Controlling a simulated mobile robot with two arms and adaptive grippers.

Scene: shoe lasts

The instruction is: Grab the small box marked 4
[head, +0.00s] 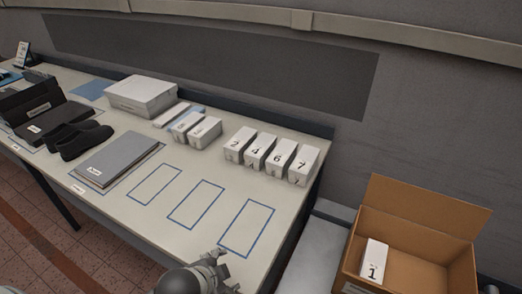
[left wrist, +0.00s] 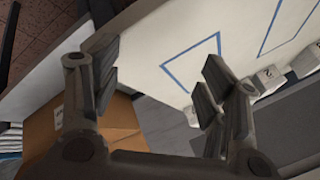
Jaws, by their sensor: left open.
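The small white box marked 4 (head: 258,150) stands on the table near its right end. It is in a row between the box marked 2 (head: 239,144) and the box marked 6 (head: 279,157), close beside both. My left gripper (head: 226,271) is at the bottom of the head view, near the table's front edge and well short of the row. In the left wrist view the left gripper (left wrist: 160,85) is open with nothing between its fingers. White boxes (left wrist: 268,79) show at that view's right edge; I cannot tell which is 4.
The box marked 7 (head: 302,165) ends the row. An open cardboard box (head: 446,250) holding a box marked 1 (head: 374,260) stands right of the table. Blue outlined rectangles (head: 195,204) in front of the row are empty.

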